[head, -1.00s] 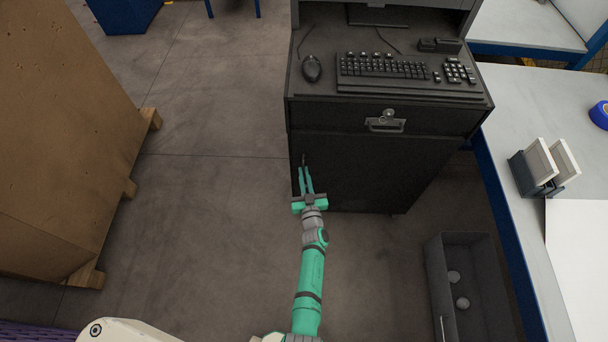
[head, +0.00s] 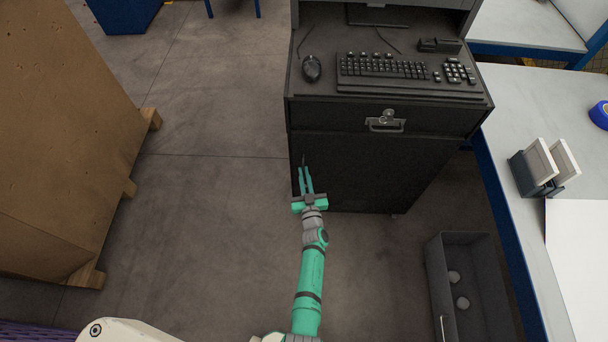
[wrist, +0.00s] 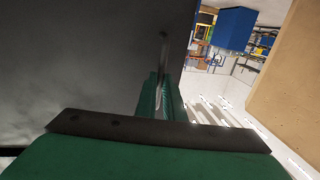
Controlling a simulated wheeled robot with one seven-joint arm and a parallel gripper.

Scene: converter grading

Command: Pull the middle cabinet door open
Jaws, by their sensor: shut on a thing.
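The dark cabinet has a drawer (head: 450,122) with a metal handle and lock at its top. Below the drawer is the door (head: 365,170), a flat dark panel that looks closed in the head view. My gripper (head: 305,172) is at the left edge of this door, low down, with its green fingers pointing at the panel. In the wrist view the fingers (wrist: 160,100) are shut around a slim upright handle (wrist: 162,60) beside the dark door face (wrist: 80,70).
A keyboard (head: 400,70) and a mouse (head: 312,68) lie on the cabinet top. A big cardboard box (head: 60,130) on a pallet stands to the left. A grey bin (head: 470,290) and a white-topped table (head: 510,110) are to the right. The floor left of the cabinet is clear.

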